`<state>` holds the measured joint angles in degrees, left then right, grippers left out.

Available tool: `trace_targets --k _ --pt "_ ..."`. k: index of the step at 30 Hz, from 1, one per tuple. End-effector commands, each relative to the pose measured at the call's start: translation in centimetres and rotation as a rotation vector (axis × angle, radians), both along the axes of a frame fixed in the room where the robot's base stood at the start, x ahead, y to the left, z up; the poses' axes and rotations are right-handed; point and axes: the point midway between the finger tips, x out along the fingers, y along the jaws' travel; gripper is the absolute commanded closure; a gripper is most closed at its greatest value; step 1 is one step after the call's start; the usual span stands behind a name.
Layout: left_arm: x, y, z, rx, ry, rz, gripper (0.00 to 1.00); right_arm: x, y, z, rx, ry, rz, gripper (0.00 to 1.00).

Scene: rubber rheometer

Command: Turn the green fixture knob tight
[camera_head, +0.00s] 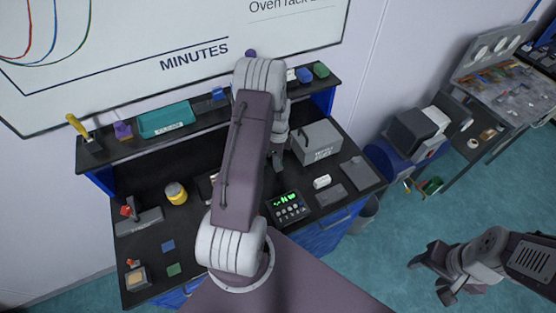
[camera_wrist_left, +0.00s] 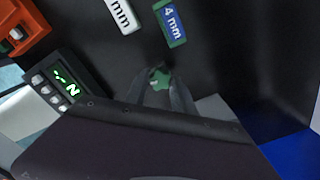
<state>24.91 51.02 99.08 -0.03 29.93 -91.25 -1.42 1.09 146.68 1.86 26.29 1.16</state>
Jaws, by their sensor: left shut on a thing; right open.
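The green knob (camera_wrist_left: 160,80) shows in the left wrist view as a small lobed piece between my left gripper's fingertips. My left gripper (camera_wrist_left: 163,87) is shut on it; it is partly covered by the fingers. In the head view my left gripper (camera_head: 278,158) points down over the dark bench, left of the grey box. The knob is hidden there behind my arm. My right gripper (camera_head: 428,275) is open and empty at the lower right, over the floor and away from the bench.
A control panel with green readout (camera_head: 289,206) sits on the bench, with a grey box (camera_head: 318,141) behind it. A yellow jar (camera_head: 176,193) stands to the left. A shelf behind holds a teal tray (camera_head: 166,121). A white block (camera_wrist_left: 122,15) and a "4 mm" block (camera_wrist_left: 170,23) lie near the knob.

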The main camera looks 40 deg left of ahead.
Motion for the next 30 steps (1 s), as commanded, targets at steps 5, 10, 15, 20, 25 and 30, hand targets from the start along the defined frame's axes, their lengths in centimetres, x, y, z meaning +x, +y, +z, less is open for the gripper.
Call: trace_targets --k 5,10,15,20,25,30 --pt "0.04 0.02 0.03 0.000 -0.001 -0.057 1.00 0.00 0.00 0.01 0.000 0.000 0.000 0.44" --pt "0.06 0.01 0.04 0.000 -0.001 -0.337 1.00 0.00 0.00 0.01 0.000 0.000 0.000 0.44" --pt "0.07 0.02 0.04 0.000 -0.001 -0.400 1.00 0.00 0.00 0.02 0.000 0.000 0.000 0.44" --pt "0.07 0.02 0.05 0.000 -0.001 -0.399 0.54 0.00 0.00 0.02 0.000 0.000 0.000 0.44" --pt "0.06 0.01 0.03 0.000 -0.001 -0.397 0.54 0.00 0.00 0.01 0.000 0.000 0.000 0.44" --pt "0.04 0.01 0.02 0.000 -0.001 -0.397 0.54 0.00 0.00 0.01 0.000 0.000 0.000 0.44"
